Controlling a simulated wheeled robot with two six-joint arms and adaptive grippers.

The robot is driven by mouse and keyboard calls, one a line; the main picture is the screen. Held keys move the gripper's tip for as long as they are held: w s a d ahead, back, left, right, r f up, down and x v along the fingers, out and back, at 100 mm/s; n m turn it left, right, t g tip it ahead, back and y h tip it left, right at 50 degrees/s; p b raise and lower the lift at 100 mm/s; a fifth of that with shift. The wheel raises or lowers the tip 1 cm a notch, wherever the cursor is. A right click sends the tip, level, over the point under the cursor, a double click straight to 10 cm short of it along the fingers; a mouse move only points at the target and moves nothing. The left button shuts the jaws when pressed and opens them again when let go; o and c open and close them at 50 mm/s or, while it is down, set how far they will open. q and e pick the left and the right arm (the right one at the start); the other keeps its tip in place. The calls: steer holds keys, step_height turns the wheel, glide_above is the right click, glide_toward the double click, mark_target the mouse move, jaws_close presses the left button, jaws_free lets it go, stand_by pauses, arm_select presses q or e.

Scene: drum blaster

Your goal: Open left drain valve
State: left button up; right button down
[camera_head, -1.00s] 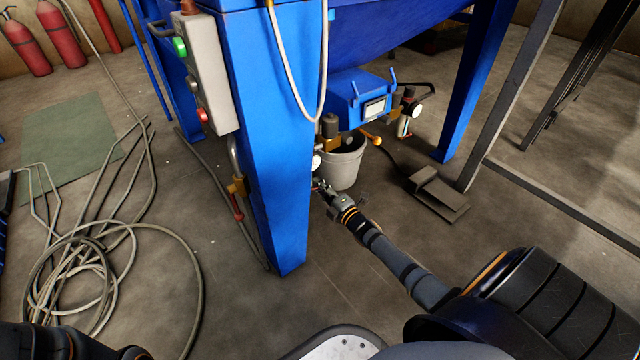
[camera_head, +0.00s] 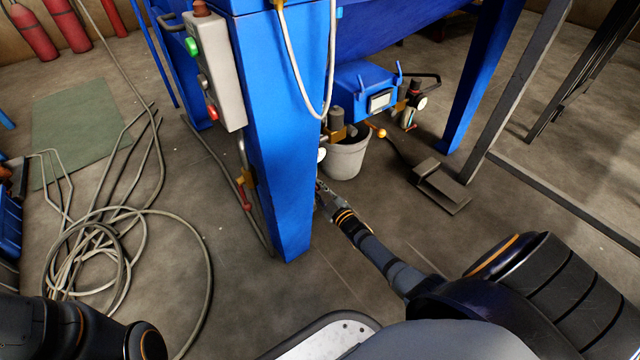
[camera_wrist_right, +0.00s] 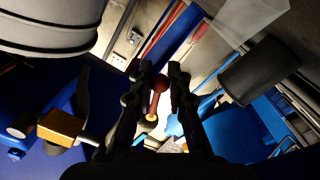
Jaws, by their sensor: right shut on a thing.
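A brass valve (camera_head: 247,178) with a red lever handle (camera_head: 244,198) hangs at the left side of the blue leg (camera_head: 285,150); the handle points down. My right arm reaches in low on the right side of this leg, and my right gripper (camera_head: 322,196) is partly hidden by it. In the right wrist view a red handle (camera_wrist_right: 158,84) with a yellow end shows between the two dark fingers of the right gripper (camera_wrist_right: 161,70), which is shut on it. My left arm shows only at the bottom left; its gripper is out of view.
A grey bucket (camera_head: 345,158) stands behind the leg, under a blue box (camera_head: 362,88). A foot pedal (camera_head: 440,186) lies to the right. A control box (camera_head: 215,72) is on the leg. Coiled hoses (camera_head: 95,250) cover the left floor.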

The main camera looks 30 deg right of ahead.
steer(key=shift+a+f+m+p, duration=0.1)
steer(key=shift+a+m+p, duration=0.25)
steer(key=shift+m, duration=0.55)
steer(key=shift+a+f+m+p, duration=0.1)
steer(key=shift+a+m, duration=0.3)
steer(key=shift+m, duration=0.5)
steer(key=shift+s, duration=0.1)
steer(key=c, duration=1.3)
jaws_free()
steer(key=shift+o, duration=0.2)
steer(key=s, duration=1.2)
steer(key=shift+d, duration=0.2)
steer(key=shift+f, duration=0.1)
